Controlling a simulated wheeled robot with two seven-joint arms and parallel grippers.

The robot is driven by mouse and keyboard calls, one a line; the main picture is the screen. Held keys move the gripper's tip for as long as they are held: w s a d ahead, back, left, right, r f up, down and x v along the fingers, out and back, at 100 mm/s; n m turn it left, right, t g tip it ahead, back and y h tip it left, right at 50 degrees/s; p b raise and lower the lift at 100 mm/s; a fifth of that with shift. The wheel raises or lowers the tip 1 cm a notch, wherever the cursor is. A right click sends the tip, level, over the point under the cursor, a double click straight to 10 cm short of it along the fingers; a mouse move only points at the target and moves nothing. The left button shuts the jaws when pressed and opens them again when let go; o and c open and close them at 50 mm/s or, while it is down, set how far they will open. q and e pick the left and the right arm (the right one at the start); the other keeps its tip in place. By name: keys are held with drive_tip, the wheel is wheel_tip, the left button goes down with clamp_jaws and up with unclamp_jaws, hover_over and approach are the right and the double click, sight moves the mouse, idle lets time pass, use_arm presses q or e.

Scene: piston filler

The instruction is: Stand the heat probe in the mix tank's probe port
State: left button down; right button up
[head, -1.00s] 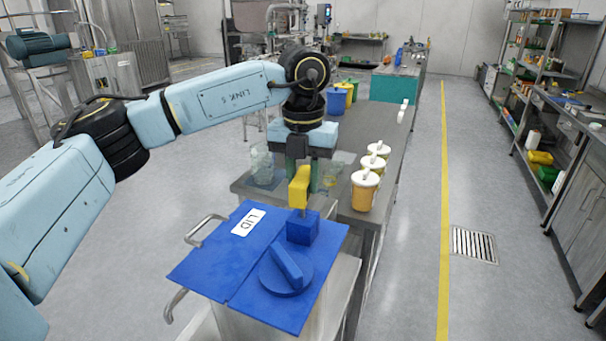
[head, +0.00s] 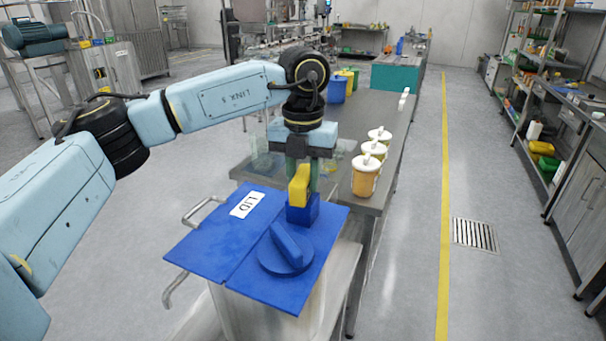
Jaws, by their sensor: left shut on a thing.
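The heat probe, with a yellow handle (head: 299,188), stands upright in my left gripper (head: 301,175), which is shut on it. The handle's lower end is right at the top of the blue block (head: 303,211) on the mix tank's lid, which looks like the probe port. No metal shaft shows between handle and block, so the shaft appears to be inside it. The blue lid (head: 215,243) has a white LID label and a round blue knob (head: 286,250). The pale tank (head: 270,315) is below it. My right gripper is out of view.
Metal handles (head: 200,211) stick out at the tank's left. The floor at right, with a yellow line (head: 444,200), is clear.

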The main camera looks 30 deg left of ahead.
use_arm(q)
drive_tip(key=c, duration=1.1)
unclamp_jaws()
drive_tip(key=shift+o, duration=0.2)
drive_tip(key=shift+r, duration=0.15)
wheel_tip(320, 180, up, 13)
drive_tip(key=shift+p, duration=0.35)
drive_tip(key=shift+r, duration=0.1)
